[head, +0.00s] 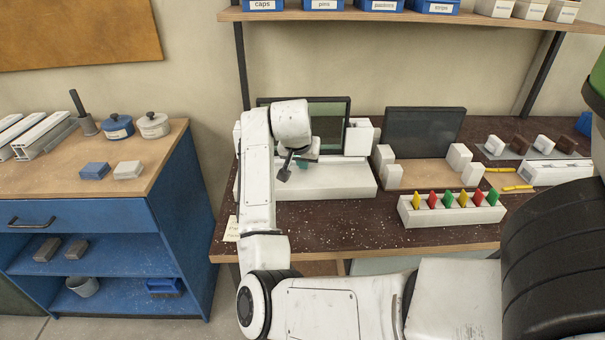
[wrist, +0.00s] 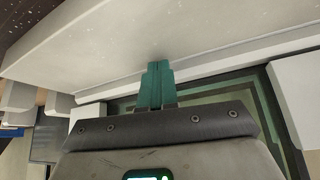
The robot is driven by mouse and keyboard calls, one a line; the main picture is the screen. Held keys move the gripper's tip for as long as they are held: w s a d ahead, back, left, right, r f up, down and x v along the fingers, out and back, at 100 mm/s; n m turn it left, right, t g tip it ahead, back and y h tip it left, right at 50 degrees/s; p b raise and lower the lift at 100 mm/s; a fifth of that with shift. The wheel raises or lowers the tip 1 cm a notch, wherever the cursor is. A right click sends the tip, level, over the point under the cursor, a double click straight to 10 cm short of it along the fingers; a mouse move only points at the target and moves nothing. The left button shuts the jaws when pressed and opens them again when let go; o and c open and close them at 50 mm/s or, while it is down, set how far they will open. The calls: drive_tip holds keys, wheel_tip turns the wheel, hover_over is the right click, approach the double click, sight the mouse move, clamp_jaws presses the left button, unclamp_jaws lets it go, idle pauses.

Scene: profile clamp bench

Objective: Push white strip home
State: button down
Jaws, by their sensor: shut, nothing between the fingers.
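A dark frame with a greenish pane (head: 330,118) stands upright in a white clamp fixture (head: 340,184) on the bench. In the wrist view a long thin white strip (wrist: 225,68) runs along the frame's edge (wrist: 270,112), beside the fixture's white base (wrist: 90,45). My gripper (wrist: 154,68) has its teal fingers shut together, with nothing between them. The fingertips overlap the strip in this view; whether they touch it I cannot tell. In the head view my gripper (head: 303,161) is low in front of the pane, partly hidden by my arm.
White clamp blocks (head: 358,138) flank the frame. To the right are a second fixture with a dark panel (head: 424,132) and a white rack (head: 450,208) of coloured clips. A shelf (head: 400,15) with labelled bins hangs above. The bench front (head: 330,225) is clear.

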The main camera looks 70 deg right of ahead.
drive_tip(key=shift+a, duration=0.15)
drive_tip(key=shift+s+a+p, duration=0.3)
drive_tip(key=shift+s+a, duration=0.05)
drive_tip(key=shift+a, duration=0.4)
wheel_tip(320, 180, up, 8)
drive_tip(key=p, duration=0.7)
drive_tip(key=shift+p, duration=0.3)
drive_tip(key=shift+a, duration=0.1)
